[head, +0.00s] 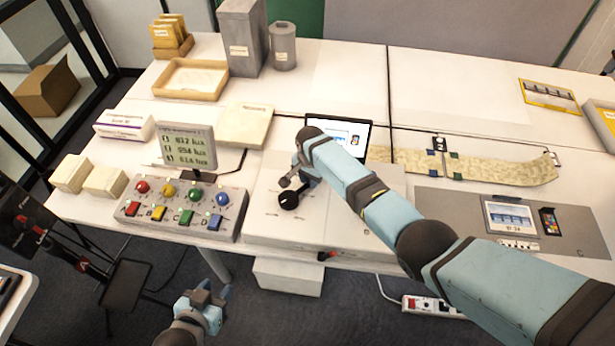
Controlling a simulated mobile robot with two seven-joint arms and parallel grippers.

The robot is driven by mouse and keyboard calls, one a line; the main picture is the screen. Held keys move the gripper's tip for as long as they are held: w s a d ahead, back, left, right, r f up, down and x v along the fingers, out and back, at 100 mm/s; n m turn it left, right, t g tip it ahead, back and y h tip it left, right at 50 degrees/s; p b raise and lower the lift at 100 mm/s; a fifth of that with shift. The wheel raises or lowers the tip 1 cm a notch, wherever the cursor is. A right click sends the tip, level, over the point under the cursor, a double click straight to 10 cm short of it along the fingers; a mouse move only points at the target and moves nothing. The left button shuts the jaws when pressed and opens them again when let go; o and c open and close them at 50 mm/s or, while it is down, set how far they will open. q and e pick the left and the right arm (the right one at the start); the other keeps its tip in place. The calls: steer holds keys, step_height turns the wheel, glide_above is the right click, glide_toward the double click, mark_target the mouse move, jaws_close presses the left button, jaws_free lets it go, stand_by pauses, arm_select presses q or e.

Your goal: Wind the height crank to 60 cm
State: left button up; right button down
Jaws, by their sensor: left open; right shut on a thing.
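A flat white unit (330,215) lies on the table's front middle. A dark crank (289,200) with a round black hub sits on its top. My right gripper (296,182) reaches down from the right and is shut at the crank's upper side, on what looks like its handle. My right wrist hides part of the handle and the grip. Any height marking on the unit is too small to read. My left gripper (203,305) is open and empty, low in front of the table, over the floor.
A control box (185,207) with coloured buttons and a lux display (187,146) stand left of the unit. A tablet (340,133) stands behind it, partly covered by my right arm. A patterned strip (480,167) and grey mat (455,210) lie right. Boxes stand at the back left.

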steer(key=shift+s+d+f, duration=0.2)
steer(key=shift+s, duration=0.15)
steer(key=c, duration=0.9)
jaws_free()
steer(key=shift+c, duration=0.2)
steer(key=shift+w+a, duration=0.1)
steer(key=shift+w, duration=0.1)
step_height(320, 180, up, 14)
steer(key=shift+f, duration=0.15)
